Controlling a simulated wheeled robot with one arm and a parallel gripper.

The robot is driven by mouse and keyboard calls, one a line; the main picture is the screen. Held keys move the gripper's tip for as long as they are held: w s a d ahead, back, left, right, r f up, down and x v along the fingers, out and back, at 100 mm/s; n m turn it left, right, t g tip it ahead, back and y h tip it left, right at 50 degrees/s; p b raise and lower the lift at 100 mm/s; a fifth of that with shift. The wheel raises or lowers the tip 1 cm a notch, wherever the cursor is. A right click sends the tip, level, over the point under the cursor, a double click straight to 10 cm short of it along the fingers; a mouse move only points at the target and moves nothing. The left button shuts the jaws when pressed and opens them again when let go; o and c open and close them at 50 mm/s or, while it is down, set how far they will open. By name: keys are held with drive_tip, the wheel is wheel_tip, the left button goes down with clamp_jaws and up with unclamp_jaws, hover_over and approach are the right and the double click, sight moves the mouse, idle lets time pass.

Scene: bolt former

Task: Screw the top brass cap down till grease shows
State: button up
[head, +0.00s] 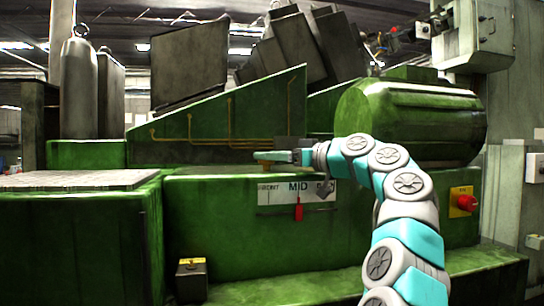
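My gripper (284,156) reaches in from the right, in front of the green machine at mid-height. It is seen side-on and small, and I cannot tell whether its fingers are open or shut. A small yellow-brown, brass-like piece (266,155) shows at its tip. I cannot tell whether this is the top brass cap, or whether the gripper touches it. No grease can be made out.
Thin brass pipes (190,139) run along the sloped green panel (262,105). A red-handled tool (299,210) hangs below the label. A green drum (425,120) and a red button on yellow (464,202) are at right. A dark box (191,278) stands on the lower ledge.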

clamp_jaws()
idle(0.3)
